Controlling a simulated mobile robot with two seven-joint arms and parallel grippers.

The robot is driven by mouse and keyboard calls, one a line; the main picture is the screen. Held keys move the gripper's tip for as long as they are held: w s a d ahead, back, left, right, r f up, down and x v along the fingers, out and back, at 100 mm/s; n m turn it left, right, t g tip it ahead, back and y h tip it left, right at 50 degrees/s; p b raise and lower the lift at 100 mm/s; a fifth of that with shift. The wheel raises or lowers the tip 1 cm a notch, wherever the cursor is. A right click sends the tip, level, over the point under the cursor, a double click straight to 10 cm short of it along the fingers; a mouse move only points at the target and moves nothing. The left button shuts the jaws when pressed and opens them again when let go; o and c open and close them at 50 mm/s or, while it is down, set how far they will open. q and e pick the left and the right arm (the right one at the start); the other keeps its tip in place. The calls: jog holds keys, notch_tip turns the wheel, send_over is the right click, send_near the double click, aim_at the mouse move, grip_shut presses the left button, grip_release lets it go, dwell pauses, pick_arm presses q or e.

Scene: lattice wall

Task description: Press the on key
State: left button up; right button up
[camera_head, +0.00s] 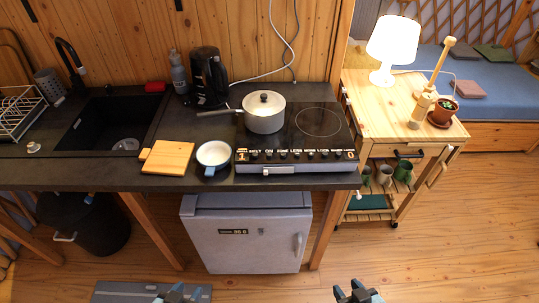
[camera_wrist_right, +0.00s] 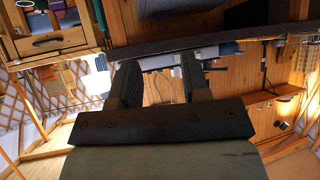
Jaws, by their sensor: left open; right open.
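The black cooktop (camera_head: 318,124) is set at the right end of the dark counter. Its front panel (camera_head: 290,155) carries a row of small knobs or keys with pale marks. My left gripper (camera_head: 172,294) is open at the bottom edge of the head view, low and well in front of the counter. My right gripper (camera_head: 358,293) is open at the bottom edge, also apart from the panel. In the right wrist view its two fingers (camera_wrist_right: 162,82) stand apart with nothing held between them.
A lidded pot (camera_head: 264,113) stands on the cooktop. A white-and-blue pan (camera_head: 213,155) and a wooden board (camera_head: 167,157) lie left of the panel. A small fridge (camera_head: 247,238) is below; a wooden cart (camera_head: 405,110) stands right.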

grip_shut()
dwell(1.8)
